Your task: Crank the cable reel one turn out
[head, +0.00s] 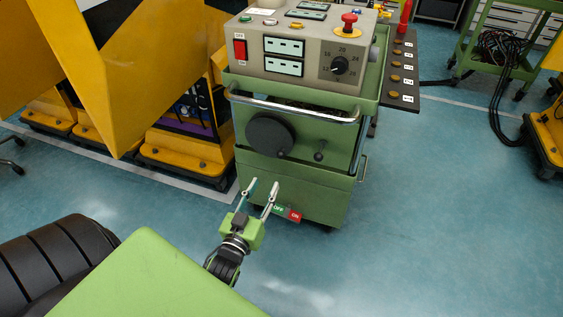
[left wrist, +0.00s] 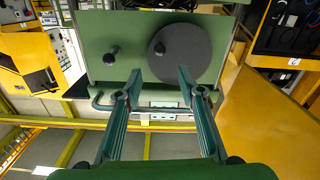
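A dark round disc (head: 268,136), apparently the cable reel, is on the front of the green cart (head: 300,195). A small knob is near the disc's edge. A dark handle (head: 320,151) sticks out of the panel to the right of the disc. In the left wrist view the picture is turned over: the disc (left wrist: 184,55) is on the right and the handle (left wrist: 112,54) on the left. My left gripper (head: 264,184) is open and empty, below the disc in the head view. Its fingers (left wrist: 159,74) are apart in the wrist view. My right gripper is not in view.
A grey metal bar (head: 300,109) crosses the cart's front above the disc. The control box (head: 300,55) stands on top. A green and red OFF/ON label (head: 287,213) is low on the front. Yellow machinery (head: 140,80) stands left of the cart.

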